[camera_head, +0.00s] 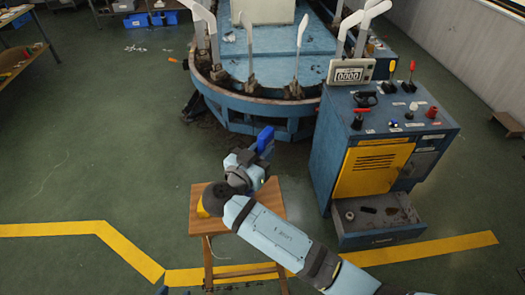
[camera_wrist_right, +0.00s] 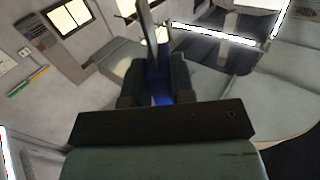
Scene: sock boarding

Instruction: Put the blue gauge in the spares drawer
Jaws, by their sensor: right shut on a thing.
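The blue gauge (camera_head: 265,138) stands up from my right gripper (camera_head: 256,153), which is shut on it above the small wooden table. In the right wrist view the blue gauge (camera_wrist_right: 160,88) shows between the two dark fingers of the right gripper (camera_wrist_right: 155,80); its lower part is hidden by them. The spares drawer (camera_head: 383,236) is pulled open at the bottom of the blue cabinet, to the right of and lower in the picture than the gripper. A pale ring and a dark piece lie in it.
The wooden table (camera_head: 270,200) is under my right arm, with a yellow patch (camera_head: 202,210) partly hidden there. The blue cabinet (camera_head: 325,150) carries levers and a counter on top. The round blue machine (camera_head: 265,105) with upright sock forms stands behind. Floor between table and cabinet is clear.

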